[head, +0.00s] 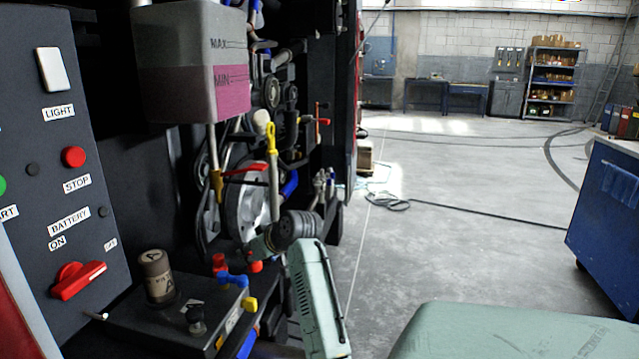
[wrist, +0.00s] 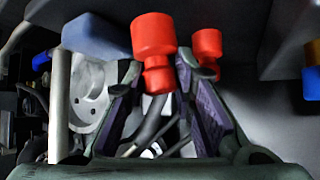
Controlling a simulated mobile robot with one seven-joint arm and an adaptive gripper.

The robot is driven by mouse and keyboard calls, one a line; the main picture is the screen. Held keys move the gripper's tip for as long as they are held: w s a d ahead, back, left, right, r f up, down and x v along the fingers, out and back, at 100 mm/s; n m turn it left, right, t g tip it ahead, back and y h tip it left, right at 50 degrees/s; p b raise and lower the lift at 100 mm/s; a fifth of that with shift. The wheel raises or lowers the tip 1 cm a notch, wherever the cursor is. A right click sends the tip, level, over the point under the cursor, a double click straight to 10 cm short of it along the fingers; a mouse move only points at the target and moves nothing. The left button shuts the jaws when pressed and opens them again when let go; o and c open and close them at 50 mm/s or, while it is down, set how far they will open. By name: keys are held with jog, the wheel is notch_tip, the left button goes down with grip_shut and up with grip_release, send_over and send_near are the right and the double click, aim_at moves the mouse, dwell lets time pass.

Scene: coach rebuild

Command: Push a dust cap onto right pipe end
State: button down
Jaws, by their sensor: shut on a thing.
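My gripper (wrist: 160,76) shows in the wrist view with its two dark, purple-padded fingers closed around the narrower lower part of a red dust cap (wrist: 153,38). The cap's wider part stands clear beyond the fingertips. A second red cap-like piece (wrist: 207,44) is just right of the right finger, partly hidden by it. In the head view, red pieces (head: 220,262) show by the machine's lower edge, below my wrist; I cannot tell which one is held. The fingers are hard to make out there. I cannot identify the right pipe end for certain in either view.
A dark box (head: 165,325) with a brown cylinder (head: 157,276) and a blue valve handle (head: 232,280) lies left of my gripper. A control panel (head: 65,170) stands at far left. A pale pipe (wrist: 60,105) is left of the fingers. Open floor (head: 440,240) lies right.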

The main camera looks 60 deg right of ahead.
jog(key=shift+r+p, duration=1.45)
jog(key=shift+r, duration=0.65)
jog(key=shift+s+f, duration=0.1)
